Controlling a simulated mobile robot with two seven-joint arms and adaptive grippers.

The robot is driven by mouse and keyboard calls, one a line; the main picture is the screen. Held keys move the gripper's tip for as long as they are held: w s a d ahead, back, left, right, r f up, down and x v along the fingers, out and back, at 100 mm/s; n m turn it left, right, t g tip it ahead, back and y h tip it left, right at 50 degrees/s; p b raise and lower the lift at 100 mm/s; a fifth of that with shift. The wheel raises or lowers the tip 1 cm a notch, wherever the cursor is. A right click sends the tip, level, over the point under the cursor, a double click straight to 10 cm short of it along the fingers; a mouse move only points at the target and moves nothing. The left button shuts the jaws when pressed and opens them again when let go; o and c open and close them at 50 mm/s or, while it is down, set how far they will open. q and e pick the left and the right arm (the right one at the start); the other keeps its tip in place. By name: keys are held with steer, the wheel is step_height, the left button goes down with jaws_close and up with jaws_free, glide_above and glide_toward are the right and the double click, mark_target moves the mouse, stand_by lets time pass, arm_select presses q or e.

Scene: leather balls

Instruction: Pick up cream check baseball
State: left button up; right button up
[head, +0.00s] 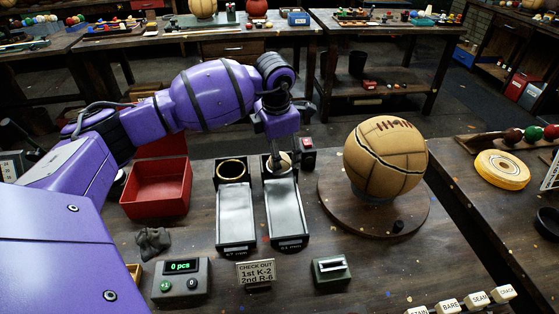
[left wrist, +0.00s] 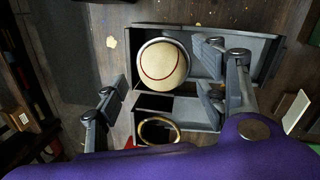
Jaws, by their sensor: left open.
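The cream baseball (left wrist: 163,66) with a curved red seam sits in a round holder at the end of one grey metal chute (head: 286,208). In the head view only a little of the ball (head: 285,160) shows beneath my left gripper. My left gripper (head: 281,148) points down over that chute's far end. In the left wrist view the fingers of my left gripper (left wrist: 160,77) are spread apart, with the ball between and beyond them; I cannot tell whether they touch it. My right gripper is in neither view.
A second chute (head: 234,212) with an empty brass ring (head: 231,170) stands just left. A red bin (head: 157,187) is farther left. A large stitched ball (head: 386,157) rests on a round wooden base (head: 340,208) to the right. A counter box (head: 181,281) and sign (head: 256,273) stand in front.

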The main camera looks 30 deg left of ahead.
arm_select(q)
steer(key=shift+w+a+f, duration=0.1)
steer(key=shift+w+f, duration=0.05)
steer(key=shift+f, duration=0.55)
steer(key=shift+r, duration=0.1)
steer(key=c, duration=1.4)
